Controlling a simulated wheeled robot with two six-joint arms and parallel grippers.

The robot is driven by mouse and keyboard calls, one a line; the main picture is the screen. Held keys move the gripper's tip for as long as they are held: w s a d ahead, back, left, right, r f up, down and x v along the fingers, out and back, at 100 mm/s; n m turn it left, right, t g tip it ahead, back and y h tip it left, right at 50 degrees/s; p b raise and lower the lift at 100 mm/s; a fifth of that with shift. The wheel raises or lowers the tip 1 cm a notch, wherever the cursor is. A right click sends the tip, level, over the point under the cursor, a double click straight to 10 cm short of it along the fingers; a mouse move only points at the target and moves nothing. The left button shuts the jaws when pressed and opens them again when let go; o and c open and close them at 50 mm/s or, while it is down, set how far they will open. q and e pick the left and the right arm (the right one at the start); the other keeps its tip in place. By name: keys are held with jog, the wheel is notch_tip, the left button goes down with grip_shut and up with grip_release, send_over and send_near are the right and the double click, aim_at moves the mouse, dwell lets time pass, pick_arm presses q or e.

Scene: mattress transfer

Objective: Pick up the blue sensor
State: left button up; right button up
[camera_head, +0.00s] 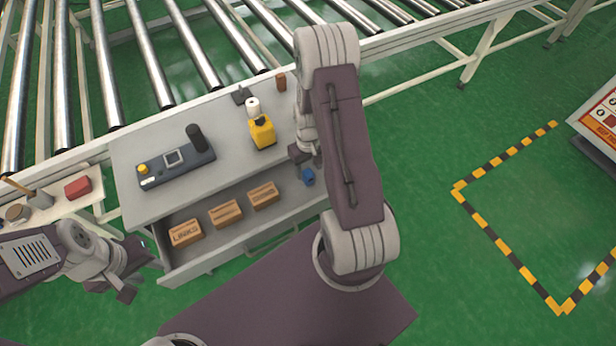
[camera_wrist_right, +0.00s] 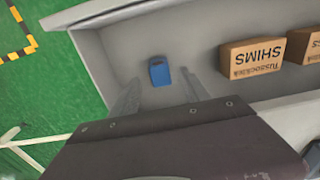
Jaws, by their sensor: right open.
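The blue sensor (camera_head: 308,177) is a small blue block in the right end of the open drawer (camera_head: 209,254). In the right wrist view the blue sensor (camera_wrist_right: 159,71) lies on the drawer floor, ahead of and between the fingers. My right gripper (camera_wrist_right: 158,94) is open with nothing between its fingertips. In the head view my right arm covers most of that gripper (camera_head: 306,158). My left gripper (camera_head: 135,275) is at the drawer's left front corner, away from the sensor; its jaw opening is not clear.
Several cardboard boxes (camera_head: 225,213) stand in the drawer left of the sensor. A roller conveyor (camera_head: 180,55) runs behind. The drawer walls stand close around the sensor.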

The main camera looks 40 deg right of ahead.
aim_at(308, 173)
notch_tip(308, 173, down, 3)
jog(key=shift+f, duration=0.2)
grip_shut()
jog(key=shift+r, duration=0.1)
notch_tip(308, 173, up, 4)
jog(key=shift+r, duration=0.2)
jog(key=s+r, duration=0.1)
jog(key=s, duration=0.2)
jog(key=s+a+r, duration=0.1)
jog(key=s+r, duration=0.1)
jog(key=s, duration=0.1)
jog(key=s+a+r, duration=0.1)
jog(key=s+r, duration=0.1)
jog(key=s, duration=0.1)
jog(key=shift+s+r+p, duration=0.2)
jog(key=shift+s+p, duration=0.1)
jog(key=shift+p, duration=0.05)
jog(key=shift+s+b, duration=0.25)
jog(key=shift+b, duration=0.65)
jog(key=shift+s+r+b, duration=0.35)
jog(key=shift+s+b, duration=0.05)
jog(key=shift+s, duration=0.1)
jog(key=shift+s+a+r, duration=0.1)
jog(key=shift+s+r, duration=0.1)
jog(key=shift+r, duration=0.05)
